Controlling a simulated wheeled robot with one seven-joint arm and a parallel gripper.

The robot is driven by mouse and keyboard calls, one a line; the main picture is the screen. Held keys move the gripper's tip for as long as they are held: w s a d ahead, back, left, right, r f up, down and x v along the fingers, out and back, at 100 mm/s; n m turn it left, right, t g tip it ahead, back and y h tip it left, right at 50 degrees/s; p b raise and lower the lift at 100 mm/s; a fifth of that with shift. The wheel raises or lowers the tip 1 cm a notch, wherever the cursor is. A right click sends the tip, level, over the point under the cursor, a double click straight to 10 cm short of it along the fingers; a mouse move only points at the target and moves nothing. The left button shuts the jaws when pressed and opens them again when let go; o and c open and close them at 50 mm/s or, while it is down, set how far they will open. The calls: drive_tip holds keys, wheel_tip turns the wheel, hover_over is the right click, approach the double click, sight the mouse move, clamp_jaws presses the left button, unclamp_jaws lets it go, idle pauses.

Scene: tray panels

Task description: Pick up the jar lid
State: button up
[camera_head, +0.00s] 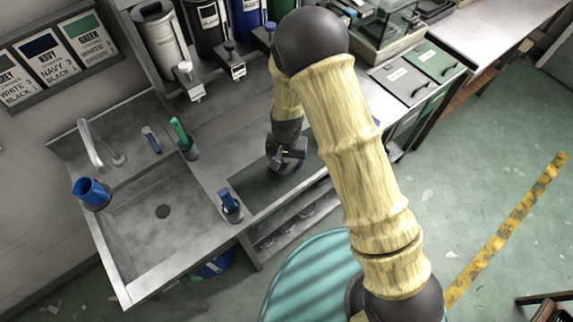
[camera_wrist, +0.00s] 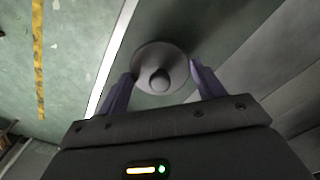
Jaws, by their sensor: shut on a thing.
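The jar lid (camera_wrist: 160,62) shows in the wrist view as a round, dull metal disc with a ball-shaped knob at its centre. My gripper (camera_wrist: 160,90) has one purple finger on each side of it and is shut on the lid. In the head view my gripper (camera_head: 286,160) is over the dark green counter strip right of the sink, and the lid cannot be made out there. From these views I cannot tell whether the lid touches the surface below.
A steel sink (camera_head: 130,240) lies to the left with a tap (camera_head: 92,145) and a blue cup (camera_head: 91,193) on its rim. A blue-handled item (camera_head: 230,205) and a green-handled item (camera_head: 183,138) stand near the counter strip. Several dispensers line the back. Lidded bins (camera_head: 402,82) stand at right.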

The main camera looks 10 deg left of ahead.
sight(287, 160)
wheel_tip(287, 160, up, 7)
drive_tip(key=shift+f+b, duration=0.1)
drive_tip(key=shift+b, duration=0.55)
